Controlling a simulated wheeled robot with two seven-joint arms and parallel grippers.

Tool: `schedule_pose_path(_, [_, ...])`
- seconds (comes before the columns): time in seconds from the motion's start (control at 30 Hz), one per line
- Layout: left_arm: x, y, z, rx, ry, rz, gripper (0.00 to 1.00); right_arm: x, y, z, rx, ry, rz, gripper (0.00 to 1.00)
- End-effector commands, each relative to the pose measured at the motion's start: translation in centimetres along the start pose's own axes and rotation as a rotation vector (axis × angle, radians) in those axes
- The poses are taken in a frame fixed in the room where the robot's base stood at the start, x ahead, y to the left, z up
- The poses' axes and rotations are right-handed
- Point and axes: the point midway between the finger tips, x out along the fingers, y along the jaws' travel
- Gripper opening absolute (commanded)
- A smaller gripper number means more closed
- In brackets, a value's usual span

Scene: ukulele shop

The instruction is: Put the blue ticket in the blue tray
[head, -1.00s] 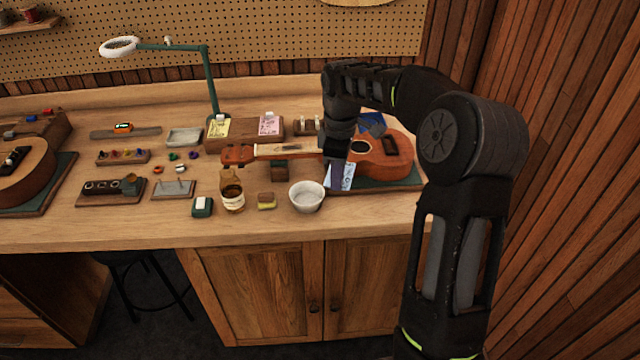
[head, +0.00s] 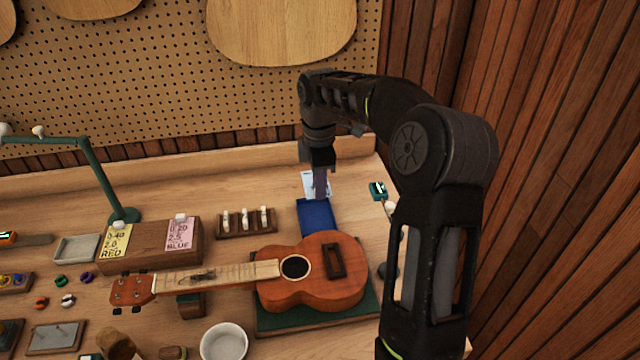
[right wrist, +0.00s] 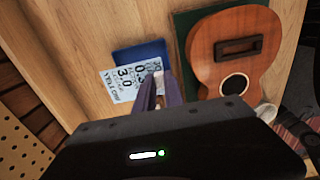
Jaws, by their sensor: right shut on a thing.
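My right gripper (head: 320,184) is shut on the pale blue ticket (head: 308,186), which carries dark print. It holds the ticket at the back of the bench, by the far edge of the blue tray (head: 317,216). In the right wrist view the ticket (right wrist: 125,82) sticks out beside the fingers (right wrist: 160,90) and overlaps the near edge of the blue tray (right wrist: 140,54). I cannot tell how high the ticket is above the bench. The tray looks empty where it shows. My left gripper is not in view.
A ukulele (head: 315,275) lies on a green mat just in front of the tray. A wooden block with a yellow card (head: 117,240) and a pink card (head: 180,233), and a peg rack (head: 246,222), stand left. A small green item (head: 378,190) sits right. The pegboard wall is behind.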

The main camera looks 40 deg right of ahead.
Motion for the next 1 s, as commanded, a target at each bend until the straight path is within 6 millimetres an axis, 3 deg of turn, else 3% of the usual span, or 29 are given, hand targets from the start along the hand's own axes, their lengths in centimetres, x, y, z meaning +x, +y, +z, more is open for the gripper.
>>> schedule_pose_path(0.53, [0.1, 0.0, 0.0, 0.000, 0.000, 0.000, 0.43, 0.7, 0.0, 0.0, 0.001, 0.000, -0.001, 0.00])
schedule_pose_path(0.8, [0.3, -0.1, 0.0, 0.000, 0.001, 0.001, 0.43, 2.9, -0.1, 0.0, 0.001, 0.000, -0.002, 0.00])
schedule_pose_path(1.0, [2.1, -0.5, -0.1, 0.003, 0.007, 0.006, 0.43, 5.2, 0.0, 0.0, 0.001, 0.000, -0.001, 0.00])
